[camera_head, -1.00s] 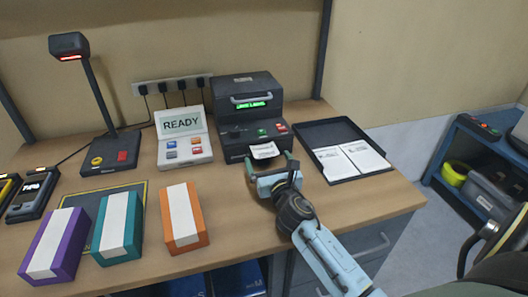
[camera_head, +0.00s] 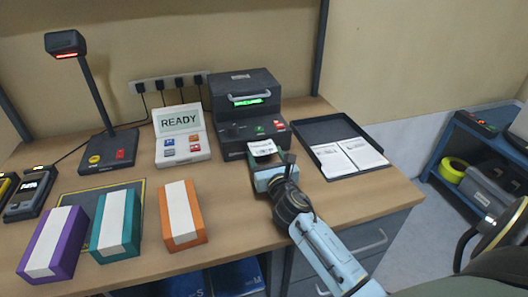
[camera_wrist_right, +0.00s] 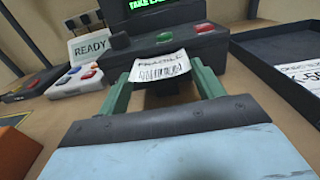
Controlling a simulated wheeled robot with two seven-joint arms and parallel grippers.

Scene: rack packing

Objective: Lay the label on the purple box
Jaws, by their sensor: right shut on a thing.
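The purple box (camera_head: 53,243) with a white band on top stands at the front left of the desk. The label (camera_wrist_right: 160,67), a white slip printed "FRAGILE" with a barcode, is held between the fingers of my right gripper (camera_wrist_right: 163,85). In the head view the label (camera_head: 263,148) is in front of the black printer (camera_head: 250,112). My right gripper (camera_head: 266,165) is shut on it. I cannot tell whether the label is clear of the printer's slot. My left gripper is not in view.
A teal box (camera_head: 115,225) and an orange box (camera_head: 182,214) stand right of the purple box. A black tray (camera_head: 321,132) with white papers is right of the printer. A READY console (camera_head: 182,137) and a scanner stand (camera_head: 101,100) are at the back.

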